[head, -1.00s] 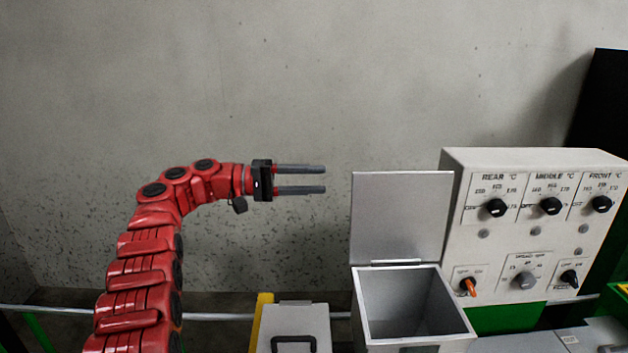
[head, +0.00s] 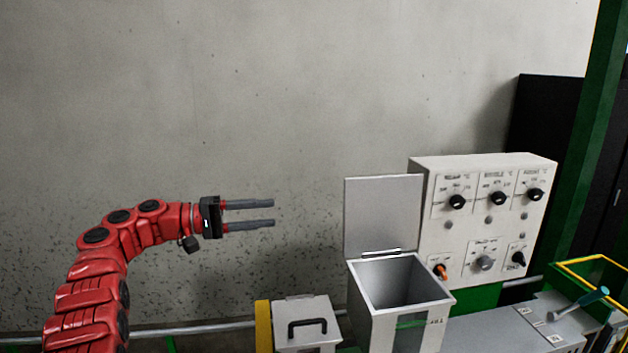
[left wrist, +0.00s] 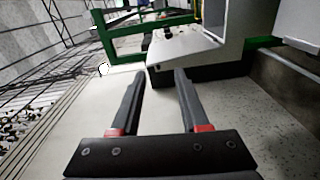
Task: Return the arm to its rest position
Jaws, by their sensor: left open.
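My left arm (head: 88,290) is red and segmented, and comes up from the bottom left in the head view. It bends to the right at the top. My left gripper (head: 273,213) is open and empty, with its two grey fingers apart and pointing right in front of the bare wall. It also shows in the left wrist view (left wrist: 158,72), with nothing between the fingers. My right gripper is in neither view.
A grey box with an open lid (head: 385,218) stands right of the gripper, beside a control panel with knobs (head: 480,218). A smaller box with a black handle (head: 307,312) stands lower left of it. The wall area around the gripper is clear.

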